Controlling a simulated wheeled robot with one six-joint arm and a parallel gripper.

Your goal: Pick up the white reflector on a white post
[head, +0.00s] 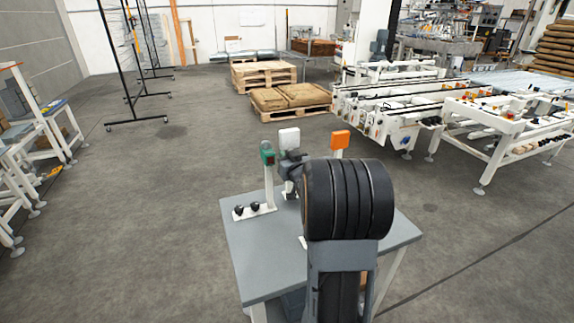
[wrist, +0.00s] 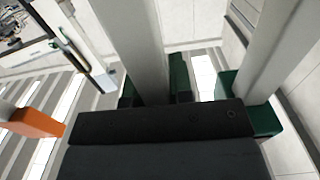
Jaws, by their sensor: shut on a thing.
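The white reflector (head: 289,138) stands at the top of its white post, above the grey table in the head view. My gripper (head: 290,159) is dark grey and sits just below the reflector, closed around its post. The reflector's head stays clear above the jaws. Part of the post and the fingertips are hidden behind my arm. In the wrist view a pale post (wrist: 133,45) runs up from the dark gripper parts at the bottom.
A green unit (head: 267,153) on a white post stands close on the left, and an orange reflector (head: 340,140) close on the right. Two black knobs on a white plate (head: 254,211) lie at the grey table's (head: 250,265) left. Open floor surrounds the table; pallets and conveyors stand farther back.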

